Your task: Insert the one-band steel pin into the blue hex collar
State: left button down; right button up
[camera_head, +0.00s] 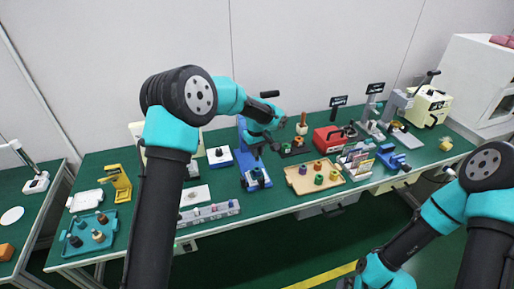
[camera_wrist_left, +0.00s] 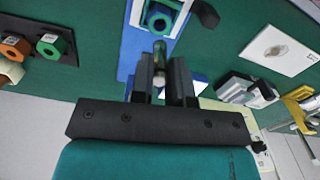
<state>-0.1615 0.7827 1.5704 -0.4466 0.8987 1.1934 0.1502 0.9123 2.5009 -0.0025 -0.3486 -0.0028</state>
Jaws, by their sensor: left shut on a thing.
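My left gripper (camera_wrist_left: 161,80) is shut on a steel pin (camera_wrist_left: 160,54), whose grey shaft shows between the two dark fingers in the left wrist view. Its band is not clear. In the head view my left gripper (camera_head: 264,146) is above the blue fixture (camera_head: 250,184), and the pin is too small to make out.
A tan tray (camera_head: 296,187) with several coloured collars lies right of the fixture. A black board (camera_wrist_left: 62,60) with orange and green hex pieces is beside it. A grey block row (camera_head: 208,214) and a white plate (camera_head: 195,195) lie left. A red box (camera_head: 328,140) stands behind.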

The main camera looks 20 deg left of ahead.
aim_at(257, 160)
pick_arm(q)
jog(key=shift+f, duration=1.75)
jog(key=shift+f, duration=1.55)
dwell(0.4)
jog(key=c, duration=1)
grip_release()
jog(key=shift+r, duration=0.1)
notch_tip(257, 160, up, 17)
jog(key=shift+r, duration=0.1)
